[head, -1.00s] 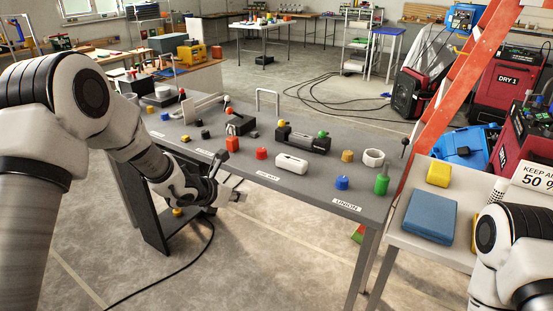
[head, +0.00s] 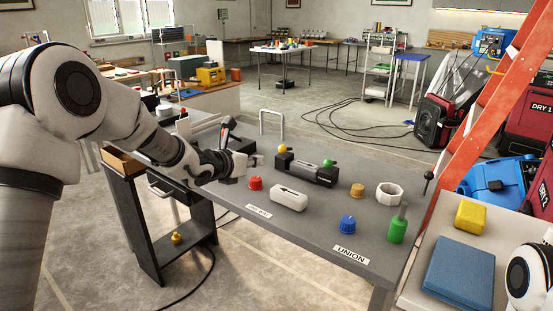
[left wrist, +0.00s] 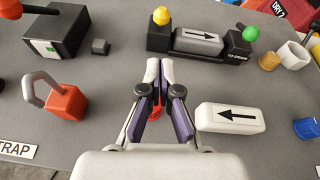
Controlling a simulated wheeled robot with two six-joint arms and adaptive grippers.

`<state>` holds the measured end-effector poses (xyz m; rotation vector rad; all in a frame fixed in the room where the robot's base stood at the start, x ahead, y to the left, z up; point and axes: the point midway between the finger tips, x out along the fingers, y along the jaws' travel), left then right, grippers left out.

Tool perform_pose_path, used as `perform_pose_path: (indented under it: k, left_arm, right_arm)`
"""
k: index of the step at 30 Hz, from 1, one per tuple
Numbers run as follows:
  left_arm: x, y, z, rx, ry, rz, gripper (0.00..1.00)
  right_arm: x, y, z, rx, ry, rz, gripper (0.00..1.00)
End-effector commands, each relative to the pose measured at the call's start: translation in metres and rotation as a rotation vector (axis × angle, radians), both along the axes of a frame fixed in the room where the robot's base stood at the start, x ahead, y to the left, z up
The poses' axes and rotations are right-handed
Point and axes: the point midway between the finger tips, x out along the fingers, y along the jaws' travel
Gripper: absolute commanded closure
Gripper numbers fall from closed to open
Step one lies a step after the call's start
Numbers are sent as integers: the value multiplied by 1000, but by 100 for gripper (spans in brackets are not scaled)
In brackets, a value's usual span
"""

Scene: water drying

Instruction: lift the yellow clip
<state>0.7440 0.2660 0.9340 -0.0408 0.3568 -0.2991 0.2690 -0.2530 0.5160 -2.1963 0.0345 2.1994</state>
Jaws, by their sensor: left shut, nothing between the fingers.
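A yellow knob-like piece (head: 282,149), which looks like the yellow clip, sits on the left end of a black holder (head: 309,168) on the grey table. It also shows at the top of the left wrist view (left wrist: 161,16). A green knob (head: 328,163) sits at the holder's other end, and a grey cylinder with an arrow (left wrist: 198,40) lies between. My left gripper (head: 256,160) is shut and empty, its tips (left wrist: 159,64) pointing toward the holder, short of the yellow piece and apart from it. My right gripper is out of view; only part of that arm shows.
A red cap (head: 255,183) lies beneath my left gripper, partly hidden in the wrist view. A white arrow block (head: 289,198), a blue cap (head: 347,224) and a green cylinder (head: 398,227) stand to the right. A red padlock (left wrist: 63,102) is left of the gripper.

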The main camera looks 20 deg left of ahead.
Motion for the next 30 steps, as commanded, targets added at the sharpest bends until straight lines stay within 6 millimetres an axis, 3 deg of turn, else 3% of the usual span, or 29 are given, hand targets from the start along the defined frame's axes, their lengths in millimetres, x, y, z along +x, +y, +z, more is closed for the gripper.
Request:
perform_pose_path:
  k: [15,30]
  left_arm:
    - [78,-26,-29,3,0,-2,100]
    - [85,-29,-31,1,2,-1,100]
  right_arm:
    - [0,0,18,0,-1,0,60]
    - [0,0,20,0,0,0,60]
